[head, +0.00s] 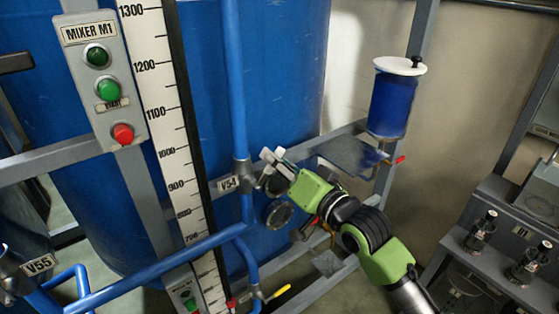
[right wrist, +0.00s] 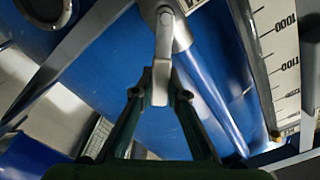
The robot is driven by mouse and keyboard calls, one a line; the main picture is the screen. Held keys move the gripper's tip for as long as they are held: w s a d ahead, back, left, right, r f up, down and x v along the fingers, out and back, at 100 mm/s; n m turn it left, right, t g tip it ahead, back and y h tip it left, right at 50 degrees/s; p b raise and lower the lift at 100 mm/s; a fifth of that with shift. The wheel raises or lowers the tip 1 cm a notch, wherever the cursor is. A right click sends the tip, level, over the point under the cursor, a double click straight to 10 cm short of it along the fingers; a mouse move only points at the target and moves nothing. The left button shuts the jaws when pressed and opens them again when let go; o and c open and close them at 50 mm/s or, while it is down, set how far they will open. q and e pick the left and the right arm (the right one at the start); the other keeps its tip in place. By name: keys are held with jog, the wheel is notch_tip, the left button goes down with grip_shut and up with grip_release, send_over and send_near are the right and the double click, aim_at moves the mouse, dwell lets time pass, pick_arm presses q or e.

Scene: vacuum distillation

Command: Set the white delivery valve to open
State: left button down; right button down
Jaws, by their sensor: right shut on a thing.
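The white delivery valve's handle (right wrist: 163,62) shows as a pale grey-white lever in the right wrist view, hanging from a round pivot on a pipe. My right gripper (right wrist: 160,92) has its two dark fingers closed on either side of the lever's lower end. In the head view my right gripper (head: 276,174) reaches in from the lower right to the pipe beside the V54 tag (head: 228,183). Its fingers and wrist partly hide the valve there, so the exact handle angle is hard to read. My left gripper does not show.
A large blue tank (head: 280,70) stands behind the valve. A scale (head: 160,80) and the MIXER M1 button panel (head: 103,75) are to the left. A blue canister (head: 391,104) stands to the right. Red and yellow (head: 281,292) handles sit nearby. A grey rack (head: 480,240) is at right.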

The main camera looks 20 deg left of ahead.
aim_at(258, 182)
jog(key=shift+s+a+r+n+p, duration=0.3)
jog(key=shift+s+r+n, duration=0.15)
jog(key=shift+n, duration=0.45)
jog(key=n, duration=0.1)
jog(key=s+a+n, duration=0.1)
jog(key=shift+r+n+p, duration=0.25)
jog(key=shift+n+p, duration=0.05)
jog(key=shift+p, duration=0.1)
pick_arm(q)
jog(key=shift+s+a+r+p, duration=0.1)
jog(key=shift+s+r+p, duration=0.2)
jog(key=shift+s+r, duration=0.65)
pick_arm(e)
jog(key=shift+s+a+n, duration=0.3)
jog(key=shift+s+n, duration=0.1)
jog(key=shift+n, duration=0.35)
jog(key=shift+s+a+n, duration=0.25)
jog(key=shift+s+n, duration=0.15)
jog(key=shift+n, duration=0.35)
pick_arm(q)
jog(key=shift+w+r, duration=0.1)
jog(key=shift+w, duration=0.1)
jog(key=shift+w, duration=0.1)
pick_arm(e)
jog(key=c, duration=2)
grip_release()
